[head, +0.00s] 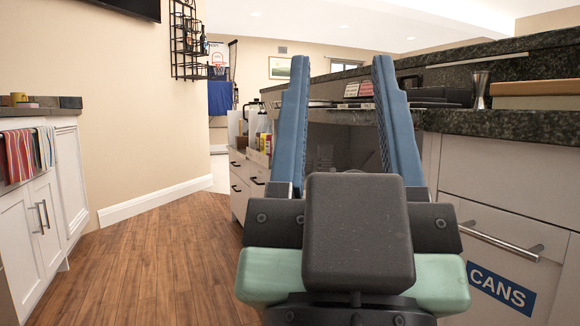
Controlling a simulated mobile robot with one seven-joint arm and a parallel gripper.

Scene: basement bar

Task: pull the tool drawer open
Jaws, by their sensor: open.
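My gripper (341,65) fills the middle of the head view, its two blue fingers spread apart and pointing ahead. Nothing shows between them except the background. No drawer is labelled as the tool drawer. A shut set of pale drawers (240,168) with dark handles stands beyond and left of the left finger, under the bar side; part of it is hidden by the gripper. At the right, a pale front (468,275) with a metal bar handle (500,242) bears a blue CANS label (503,288). My gripper is apart from both handles, as far as I can tell.
The dark stone counter (520,125) runs along the right, with a metal jigger (480,90) and a wooden box (535,92) on it. A white cabinet (35,215) with towels (25,152) stands at left. The wood floor (155,265) between is clear.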

